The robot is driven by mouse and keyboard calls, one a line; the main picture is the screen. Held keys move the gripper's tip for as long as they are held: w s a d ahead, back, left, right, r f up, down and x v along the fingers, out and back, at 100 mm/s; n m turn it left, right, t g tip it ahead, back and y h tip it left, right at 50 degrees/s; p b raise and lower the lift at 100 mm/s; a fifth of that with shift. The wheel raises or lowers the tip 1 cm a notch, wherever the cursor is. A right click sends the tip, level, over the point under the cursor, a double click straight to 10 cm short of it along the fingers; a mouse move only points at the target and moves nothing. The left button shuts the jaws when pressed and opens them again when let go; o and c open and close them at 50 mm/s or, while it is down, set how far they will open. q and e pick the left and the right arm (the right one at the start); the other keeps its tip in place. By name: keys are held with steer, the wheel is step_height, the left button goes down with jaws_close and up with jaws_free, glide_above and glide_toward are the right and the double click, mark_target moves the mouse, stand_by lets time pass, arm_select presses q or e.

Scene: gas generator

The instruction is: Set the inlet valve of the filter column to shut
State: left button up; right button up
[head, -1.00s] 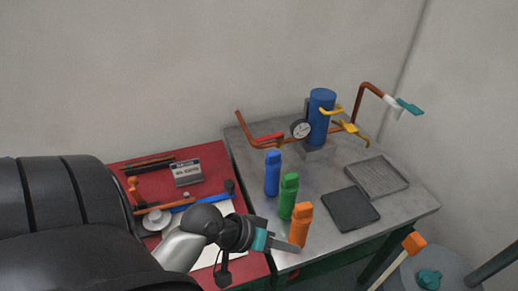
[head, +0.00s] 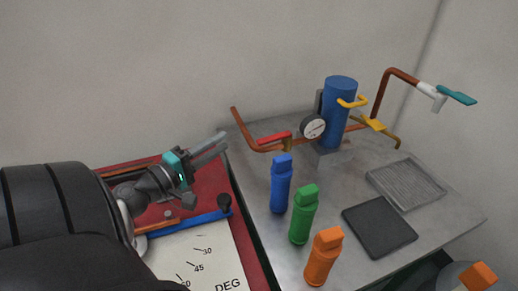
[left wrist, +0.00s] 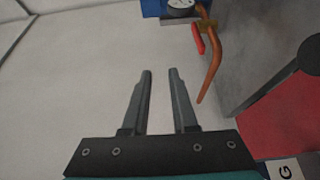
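The blue filter column (head: 340,105) stands at the back of the grey bench with a round gauge (head: 313,127) on its left. A red valve handle (head: 273,137) lies about in line with the copper pipe (head: 240,128) left of the column. Yellow handles (head: 372,124) sit on its right. No label shows which is the inlet valve. My left gripper (head: 222,142) is open and empty, left of the copper pipe and apart from it. In the left wrist view its fingers (left wrist: 160,72) are spread, with the red handle (left wrist: 198,38) ahead and right. My right gripper is out of view.
Blue (head: 281,185), green (head: 303,215) and orange (head: 323,258) bottles stand along the bench's left side. A black plate (head: 379,227) and a grey tray (head: 406,184) lie at right. A teal-handled pipe end (head: 456,96) juts out at back right. A wall stands behind.

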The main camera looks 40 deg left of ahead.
mark_target(261, 142)
arm_select(q)
steer(key=shift+w+f+b, duration=0.55)
steer(key=shift+f+b, duration=3.2)
steer(key=shift+f, duration=0.8)
steer(key=w, duration=1.4)
steer(key=shift+w+a+p, duration=0.25)
steer(key=shift+p, duration=0.15)
steer(key=shift+c, duration=0.3)
jaws_close()
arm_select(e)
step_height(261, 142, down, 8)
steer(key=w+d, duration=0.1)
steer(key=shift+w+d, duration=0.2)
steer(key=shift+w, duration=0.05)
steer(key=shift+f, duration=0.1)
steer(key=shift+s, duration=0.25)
